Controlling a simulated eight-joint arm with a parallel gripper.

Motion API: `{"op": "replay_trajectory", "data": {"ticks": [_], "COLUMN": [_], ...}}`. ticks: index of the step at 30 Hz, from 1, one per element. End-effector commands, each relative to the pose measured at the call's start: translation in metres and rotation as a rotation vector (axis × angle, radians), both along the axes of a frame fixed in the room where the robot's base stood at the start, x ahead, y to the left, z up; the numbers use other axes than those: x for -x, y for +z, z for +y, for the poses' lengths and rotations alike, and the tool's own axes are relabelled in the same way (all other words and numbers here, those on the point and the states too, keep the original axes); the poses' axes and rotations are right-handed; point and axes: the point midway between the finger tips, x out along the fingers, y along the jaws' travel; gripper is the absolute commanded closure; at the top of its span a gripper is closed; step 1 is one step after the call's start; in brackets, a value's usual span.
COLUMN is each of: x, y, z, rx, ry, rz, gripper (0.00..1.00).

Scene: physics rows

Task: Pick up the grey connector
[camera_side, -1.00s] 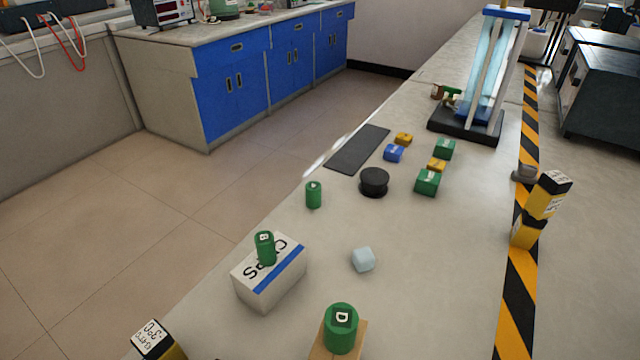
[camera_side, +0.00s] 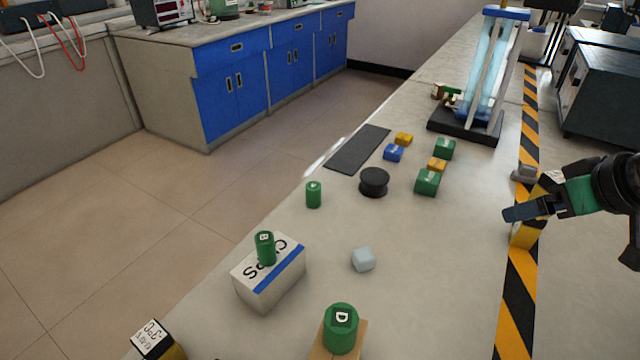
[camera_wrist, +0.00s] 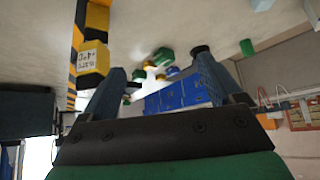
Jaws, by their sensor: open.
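A small grey piece (camera_side: 525,173), which looks like the grey connector, lies on the yellow-and-black striped tape at the right of the bench in the side view. My gripper (camera_side: 512,213) has come in from the right edge, in front of the yellow blocks and nearer the camera than the grey piece. Its blue-grey fingers point left. In the wrist view my gripper (camera_wrist: 159,68) is open, its two fingers wide apart with nothing held between them. I cannot pick out the grey piece for sure in the wrist view.
A yellow block with a label (camera_side: 524,236) stands on the tape, partly hidden by my gripper; it also shows in the wrist view (camera_wrist: 92,60). Green and blue blocks, a black disc (camera_side: 374,182), a pale cube (camera_side: 363,259) and a white box (camera_side: 268,285) stand leftward. Mid-bench has free room.

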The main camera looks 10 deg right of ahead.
Motion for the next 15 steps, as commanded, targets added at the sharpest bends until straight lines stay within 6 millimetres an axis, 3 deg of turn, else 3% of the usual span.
{"op": "replay_trajectory", "data": {"ticks": [8,15], "x": [0.000,0.000], "y": [0.002,0.032], "z": [0.000,0.000], "rx": [0.001,0.002], "ry": [0.000,0.001], "rz": [0.000,0.000], "gripper": [0.14,0.14]}}
